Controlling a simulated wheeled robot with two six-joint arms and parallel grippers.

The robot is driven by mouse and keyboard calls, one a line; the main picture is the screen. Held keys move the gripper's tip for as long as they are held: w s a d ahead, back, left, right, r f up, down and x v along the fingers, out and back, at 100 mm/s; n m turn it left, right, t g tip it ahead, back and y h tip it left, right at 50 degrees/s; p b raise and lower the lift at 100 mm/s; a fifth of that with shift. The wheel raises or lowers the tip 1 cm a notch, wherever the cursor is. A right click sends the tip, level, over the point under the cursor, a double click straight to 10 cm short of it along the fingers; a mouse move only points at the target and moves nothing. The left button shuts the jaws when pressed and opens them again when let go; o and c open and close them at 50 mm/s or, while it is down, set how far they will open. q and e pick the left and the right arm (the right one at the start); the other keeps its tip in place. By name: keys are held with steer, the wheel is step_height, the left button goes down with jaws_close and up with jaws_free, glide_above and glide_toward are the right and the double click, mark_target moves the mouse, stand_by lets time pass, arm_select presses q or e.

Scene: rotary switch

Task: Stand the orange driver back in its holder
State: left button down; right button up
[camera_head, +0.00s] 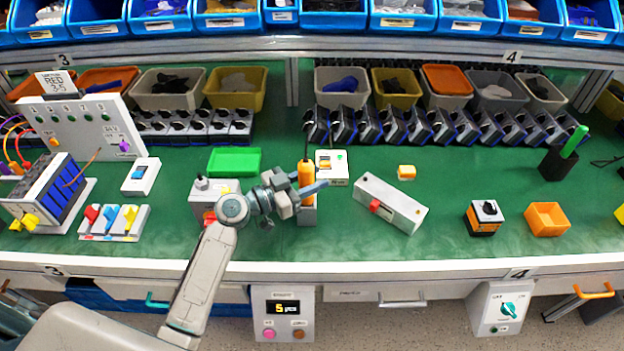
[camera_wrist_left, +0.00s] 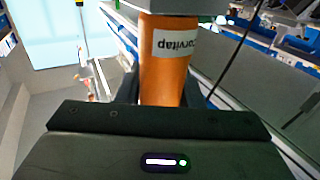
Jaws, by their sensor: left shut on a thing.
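The orange driver (camera_head: 306,178) is upright near the middle of the bench, with a thin dark piece rising from its top. My left gripper (camera_head: 300,193) is shut on it. A grey block, which looks like its holder (camera_head: 308,215), shows directly below the driver. I cannot tell whether the driver's lower end is inside it or just above it. In the left wrist view the driver's orange body (camera_wrist_left: 165,65) with a white label stands between the fingers, and a grey part (camera_wrist_left: 180,6) crosses its far end. My right gripper is not in view.
A white switch box (camera_head: 331,165) stands close behind the driver. A long grey box with a red switch (camera_head: 390,203) lies to its right, and a grey box (camera_head: 206,196) is left, partly behind my arm. A green tray (camera_head: 234,161) lies behind.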

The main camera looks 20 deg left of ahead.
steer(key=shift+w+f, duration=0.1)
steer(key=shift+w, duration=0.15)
arm_select(q)
steer(key=shift+f+b, duration=0.25)
steer(key=shift+b, duration=0.5)
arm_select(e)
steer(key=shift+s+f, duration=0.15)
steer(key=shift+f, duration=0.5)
arm_select(q)
steer(key=c, duration=0.9)
jaws_free()
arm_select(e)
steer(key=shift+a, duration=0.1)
arm_select(q)
steer(key=shift+f, duration=0.1)
